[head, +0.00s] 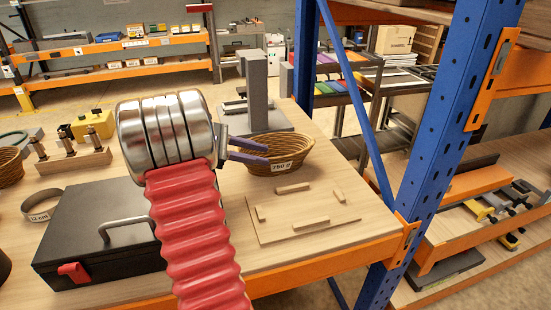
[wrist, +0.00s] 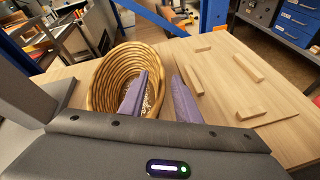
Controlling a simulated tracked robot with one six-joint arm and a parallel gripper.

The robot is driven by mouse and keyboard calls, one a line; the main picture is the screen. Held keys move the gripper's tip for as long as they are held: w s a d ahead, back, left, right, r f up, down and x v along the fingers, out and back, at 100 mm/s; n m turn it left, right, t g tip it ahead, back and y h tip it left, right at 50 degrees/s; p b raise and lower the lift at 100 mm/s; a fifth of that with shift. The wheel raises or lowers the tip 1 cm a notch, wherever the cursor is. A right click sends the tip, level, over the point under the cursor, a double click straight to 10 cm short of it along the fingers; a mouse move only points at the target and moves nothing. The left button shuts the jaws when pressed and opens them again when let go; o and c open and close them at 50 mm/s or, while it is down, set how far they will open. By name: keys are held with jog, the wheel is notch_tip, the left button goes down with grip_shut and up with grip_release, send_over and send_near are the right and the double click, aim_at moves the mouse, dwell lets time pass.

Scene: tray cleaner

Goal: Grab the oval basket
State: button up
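The oval basket (head: 294,160) is brown wicker with a white label on its front; it stands upright on the wooden table behind a flat board. It also shows in the wrist view (wrist: 103,76), left of centre, with its interior visible. My gripper (head: 268,154) is at the basket's left end in the head view, its two purple fingers open. In the wrist view my gripper (wrist: 159,76) has its left finger overlapping the basket's interior and its right finger outside, with the rim between them. I cannot tell whether the fingers touch the wall.
A wooden board (head: 335,215) with several raised strips lies in front of the basket. A grey stand (head: 257,80) rises close behind it. A black case (head: 95,235) is at left. A blue rack post (head: 425,130) stands at the right table edge.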

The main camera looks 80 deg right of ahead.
aim_at(274, 157)
jog(key=shift+x, duration=2.4)
jog(key=shift+r, duration=0.1)
jog(key=shift+a, duration=0.1)
jog(key=shift+c, duration=0.5)
grip_shut()
